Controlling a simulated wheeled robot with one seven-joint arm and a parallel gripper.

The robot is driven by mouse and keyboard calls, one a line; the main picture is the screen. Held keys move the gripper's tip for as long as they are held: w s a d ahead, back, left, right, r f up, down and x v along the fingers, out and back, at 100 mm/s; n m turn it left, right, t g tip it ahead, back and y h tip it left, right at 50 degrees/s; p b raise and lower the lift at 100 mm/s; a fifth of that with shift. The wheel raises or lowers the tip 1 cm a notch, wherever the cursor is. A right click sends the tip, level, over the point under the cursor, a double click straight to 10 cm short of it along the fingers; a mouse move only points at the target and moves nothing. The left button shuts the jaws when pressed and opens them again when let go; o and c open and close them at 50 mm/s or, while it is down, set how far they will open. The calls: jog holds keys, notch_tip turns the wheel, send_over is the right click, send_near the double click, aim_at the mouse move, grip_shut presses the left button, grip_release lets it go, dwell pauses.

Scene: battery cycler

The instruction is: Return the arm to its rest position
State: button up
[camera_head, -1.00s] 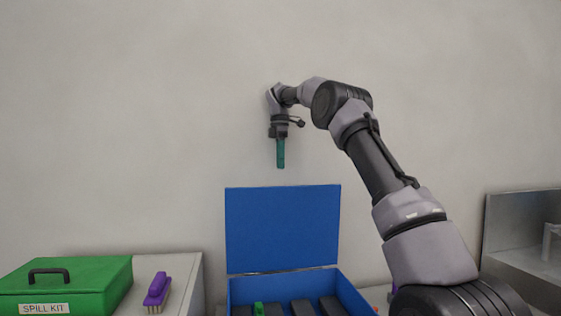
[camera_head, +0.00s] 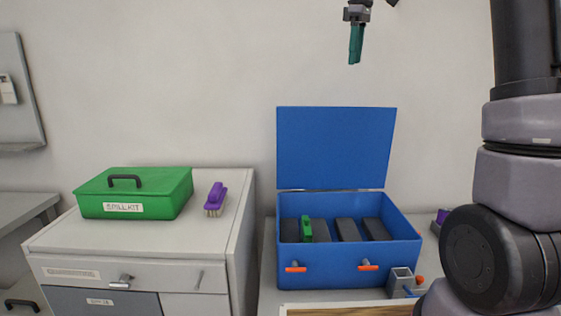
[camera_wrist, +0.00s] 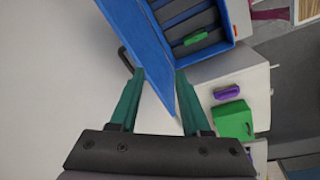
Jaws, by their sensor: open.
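My gripper (camera_head: 355,45) hangs high above the blue box, near the top edge of the head view, with its green fingers pointing down. In the wrist view my gripper (camera_wrist: 158,100) shows its two fingers spread apart with nothing between them. Part of my arm (camera_head: 520,150) fills the right side of the head view; the links joining it to the gripper are cut off at the top. The blue box (camera_head: 337,265) stands open below, its lid (camera_head: 335,148) upright. Several dark blocks and one green-topped item (camera_head: 306,228) sit inside it.
A green spill kit (camera_head: 135,195) and a purple brush (camera_head: 215,198) rest on a white drawer cabinet (camera_head: 240,235) at left. A small grey holder (camera_head: 400,280) stands right of the box front. The air between gripper and box lid is clear.

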jog(key=s+d+f+m+t, duration=0.1)
jog(key=s+f+m+t, duration=0.1)
jog(key=s+m, duration=0.3)
jog(key=s+d+f+m+t+y, duration=0.1)
jog(key=s+f+m, duration=0.4)
jog(key=s, duration=0.8)
jog(key=s+d+f+m+t, duration=0.1)
jog(key=s+f+m, duration=0.3)
jog(key=s, duration=0.5)
jog(key=shift+s+d+m+t+y, duration=0.2)
jog(key=shift+m+t+y, duration=0.2)
jog(key=shift+m+t, duration=0.4)
